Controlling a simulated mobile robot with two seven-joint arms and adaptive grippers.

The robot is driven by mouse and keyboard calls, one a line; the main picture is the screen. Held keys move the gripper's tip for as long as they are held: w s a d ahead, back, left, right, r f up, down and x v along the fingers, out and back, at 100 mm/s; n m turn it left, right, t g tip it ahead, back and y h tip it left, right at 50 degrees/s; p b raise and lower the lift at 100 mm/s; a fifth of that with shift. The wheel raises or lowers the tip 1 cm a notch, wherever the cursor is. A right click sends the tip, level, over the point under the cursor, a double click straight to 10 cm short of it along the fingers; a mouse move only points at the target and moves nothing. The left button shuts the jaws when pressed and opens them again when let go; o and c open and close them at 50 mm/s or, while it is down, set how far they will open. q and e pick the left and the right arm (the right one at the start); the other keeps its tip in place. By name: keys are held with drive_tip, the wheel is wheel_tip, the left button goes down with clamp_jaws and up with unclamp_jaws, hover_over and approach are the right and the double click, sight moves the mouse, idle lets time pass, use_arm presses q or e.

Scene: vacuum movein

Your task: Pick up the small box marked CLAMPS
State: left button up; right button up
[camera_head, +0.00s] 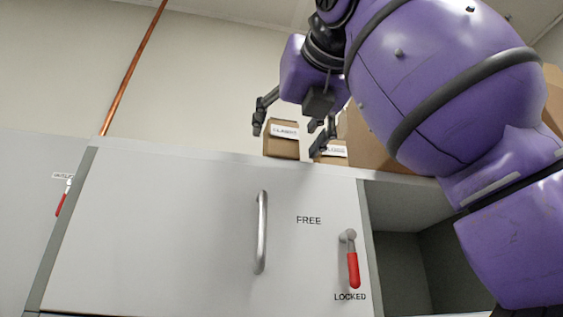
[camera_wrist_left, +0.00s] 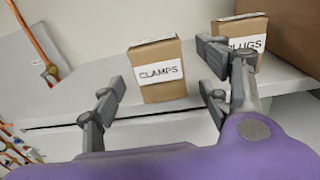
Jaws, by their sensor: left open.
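The small box marked CLAMPS (camera_wrist_left: 162,88) is brown cardboard with a white label and stands upright on top of the grey cabinet (camera_wrist_left: 275,85). In the head view the CLAMPS box (camera_head: 281,149) is near the cabinet's front edge, its label hard to read. My left gripper (camera_head: 288,138) is open above and around the box's upper part in that view. In the left wrist view its fingers (camera_wrist_left: 163,75) show on either side of the box, with a gap on the left; contact cannot be told. My right gripper is not in view.
A similar box marked PLUGS (camera_wrist_left: 247,36) stands close on the right, behind the right finger. A larger brown box (camera_wrist_left: 294,30) is beyond it. A copper pipe (camera_head: 133,65) runs up the wall. The cabinet front (camera_head: 180,220) has a handle (camera_head: 262,232) and a red lever (camera_head: 352,268).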

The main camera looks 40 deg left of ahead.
use_arm(q)
drive_tip(key=v, duration=0.7)
drive_tip(key=shift+s, duration=0.2)
drive_tip(key=shift+d+r, duration=0.1)
drive_tip(key=shift+d, duration=0.05)
